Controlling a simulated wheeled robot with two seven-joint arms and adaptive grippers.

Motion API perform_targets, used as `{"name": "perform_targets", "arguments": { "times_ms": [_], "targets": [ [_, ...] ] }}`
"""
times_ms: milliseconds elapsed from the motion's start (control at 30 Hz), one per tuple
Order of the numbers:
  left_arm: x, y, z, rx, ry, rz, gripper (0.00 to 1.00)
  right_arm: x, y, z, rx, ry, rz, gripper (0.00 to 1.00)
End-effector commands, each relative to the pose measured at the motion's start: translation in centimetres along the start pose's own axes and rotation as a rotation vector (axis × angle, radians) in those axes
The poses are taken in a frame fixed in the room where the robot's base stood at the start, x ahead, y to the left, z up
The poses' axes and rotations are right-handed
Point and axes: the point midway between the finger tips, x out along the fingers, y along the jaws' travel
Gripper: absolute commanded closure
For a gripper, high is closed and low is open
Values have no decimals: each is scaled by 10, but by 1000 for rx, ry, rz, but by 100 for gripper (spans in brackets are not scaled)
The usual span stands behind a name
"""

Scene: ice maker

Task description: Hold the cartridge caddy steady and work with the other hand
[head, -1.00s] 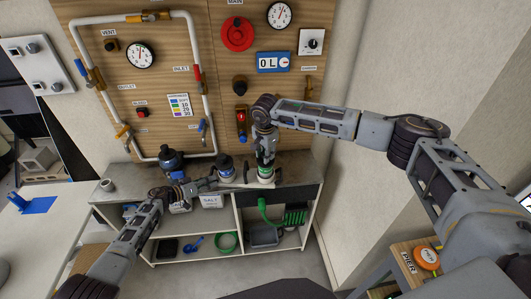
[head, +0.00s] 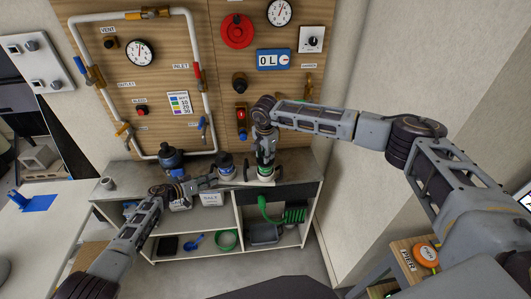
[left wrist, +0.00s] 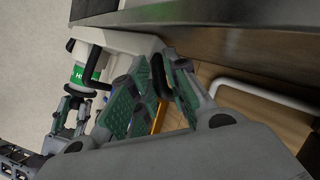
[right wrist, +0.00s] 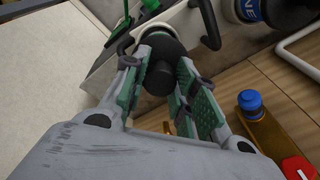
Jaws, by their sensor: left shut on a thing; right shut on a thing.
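The white cartridge caddy (head: 240,184) sits on the steel bench top; its pale body also shows in the left wrist view (left wrist: 128,40). My left gripper (head: 209,182) is shut on a black handle (left wrist: 162,82) at the caddy's left end. A green-banded cartridge (head: 265,172) stands at the caddy's right end and also shows in the left wrist view (left wrist: 88,68). My right gripper (head: 265,154) is above it, pointing down, shut on its black top (right wrist: 158,76). A blue-banded cartridge (head: 226,170) stands between the grippers. The cartridge bases are hidden.
The panel with pipes, gauges and a red knob (head: 237,31) rises behind the bench. Floor in front is clear.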

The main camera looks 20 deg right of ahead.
Motion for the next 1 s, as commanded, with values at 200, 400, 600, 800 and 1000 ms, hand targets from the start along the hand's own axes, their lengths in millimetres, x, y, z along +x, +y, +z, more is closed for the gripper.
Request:
{"name": "perform_targets", "arguments": {
  "times_ms": [200,400,600,800,1000],
  "targets": [
    [-1,-4,7,-1,-9,-7,100,3,0,0,0,1,-1,100],
    [-1,-4,7,-1,-9,-7,100,4,0,0,0,1,0,100],
    [-1,-3,7,-1,-8,-6,100,6,1,0,0,1,1,64],
    [-1,-3,6,-1,-8,-7,100,5,0,0,0,0,1,47],
    [-1,-3,6,-1,-8,-7,100,5,0,0,0,0,1,47]
  ]
}}
